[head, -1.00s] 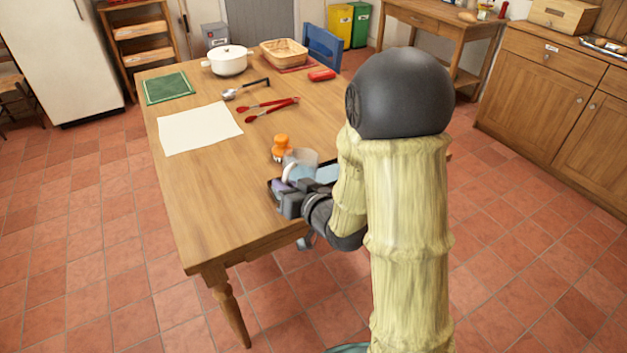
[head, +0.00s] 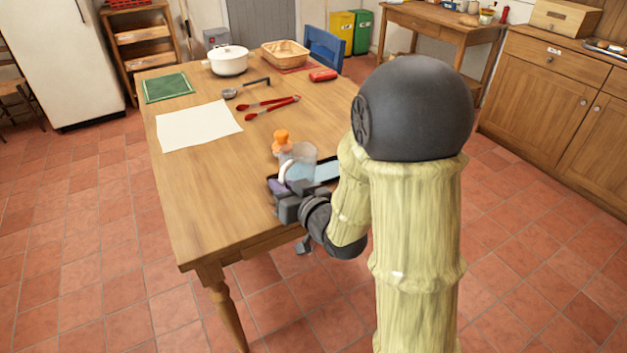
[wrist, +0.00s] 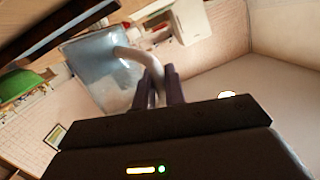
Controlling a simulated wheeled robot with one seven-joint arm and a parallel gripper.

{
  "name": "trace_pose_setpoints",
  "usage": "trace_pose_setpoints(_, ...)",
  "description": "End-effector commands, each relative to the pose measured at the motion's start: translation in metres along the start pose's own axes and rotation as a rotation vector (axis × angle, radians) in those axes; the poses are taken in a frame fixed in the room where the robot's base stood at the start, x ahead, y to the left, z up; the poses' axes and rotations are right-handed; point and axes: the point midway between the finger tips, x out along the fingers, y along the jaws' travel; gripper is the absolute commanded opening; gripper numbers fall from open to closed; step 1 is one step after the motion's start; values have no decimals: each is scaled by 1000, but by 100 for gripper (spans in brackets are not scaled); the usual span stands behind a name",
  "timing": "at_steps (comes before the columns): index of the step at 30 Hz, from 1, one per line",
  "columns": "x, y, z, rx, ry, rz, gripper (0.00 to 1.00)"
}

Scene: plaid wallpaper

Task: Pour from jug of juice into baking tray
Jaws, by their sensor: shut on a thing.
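The jug (head: 304,158) is clear and pale with a white handle, over the near edge of the table. My gripper (head: 287,191) is shut on its handle. In the wrist view the jug (wrist: 88,68) is a see-through grey shape, with its white handle (wrist: 130,54) between my fingers (wrist: 160,88). I cannot tell how much juice is in it. The baking tray (head: 331,181) is dark-rimmed with a pale blue inside, lying on the table behind and right of the jug. My gripper, arm and the jug hide part of the tray.
An orange-topped container (head: 281,141) stands just behind the jug. The table's left front is clear.

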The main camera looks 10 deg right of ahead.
Motion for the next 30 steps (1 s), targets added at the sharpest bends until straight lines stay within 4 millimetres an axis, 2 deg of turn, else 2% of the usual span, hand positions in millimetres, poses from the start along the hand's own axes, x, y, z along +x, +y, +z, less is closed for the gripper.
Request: trace_pose_setpoints(30, 0, 0, 30, -182, 125, 7, 0)
